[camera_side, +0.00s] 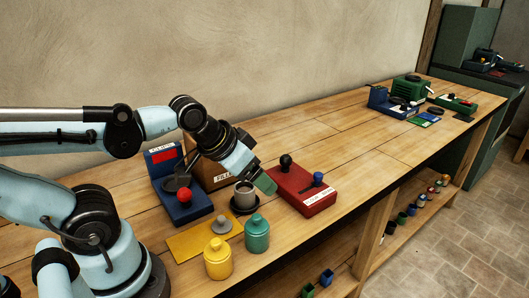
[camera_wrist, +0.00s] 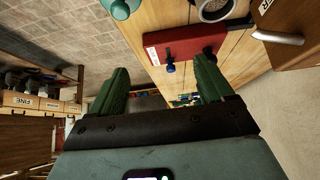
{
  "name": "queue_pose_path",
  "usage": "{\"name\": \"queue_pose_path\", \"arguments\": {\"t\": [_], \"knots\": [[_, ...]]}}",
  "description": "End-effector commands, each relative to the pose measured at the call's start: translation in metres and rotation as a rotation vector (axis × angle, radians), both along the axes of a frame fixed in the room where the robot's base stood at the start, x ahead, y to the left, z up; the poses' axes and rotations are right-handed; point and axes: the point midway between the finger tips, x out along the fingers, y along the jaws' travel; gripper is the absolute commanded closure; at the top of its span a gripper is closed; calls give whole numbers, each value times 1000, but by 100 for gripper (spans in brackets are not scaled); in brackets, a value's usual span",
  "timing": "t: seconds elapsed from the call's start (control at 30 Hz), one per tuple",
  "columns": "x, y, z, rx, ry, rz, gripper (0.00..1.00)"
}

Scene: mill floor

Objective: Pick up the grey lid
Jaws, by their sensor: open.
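I do not see the lid in the wrist view. A grey cup (camera_side: 244,194) stands on a dark round base behind the jars. My gripper (camera_side: 266,183) is above the bench, near the cup and the red box, up and right of the lid in the picture. In the wrist view its green fingers (camera_wrist: 162,78) are apart with nothing held between them.
The red box (camera_side: 306,192) with black and blue knobs is right of the cup; it also shows in the wrist view (camera_wrist: 186,44). A blue device (camera_side: 180,195) with a red knob stands behind the mat. A brown box (camera_side: 213,173) is behind.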

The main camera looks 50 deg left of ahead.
Motion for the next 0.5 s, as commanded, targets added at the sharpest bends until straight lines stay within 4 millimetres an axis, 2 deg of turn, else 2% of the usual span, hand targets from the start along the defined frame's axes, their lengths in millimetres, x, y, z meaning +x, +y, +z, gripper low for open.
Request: {"name": "queue_pose_path", "arguments": {"t": [0.27, 0.5], "knots": [[-4, 5, -2, -25, 45, 59, 19], [-41, 33, -11, -153, 327, 488, 19]]}}
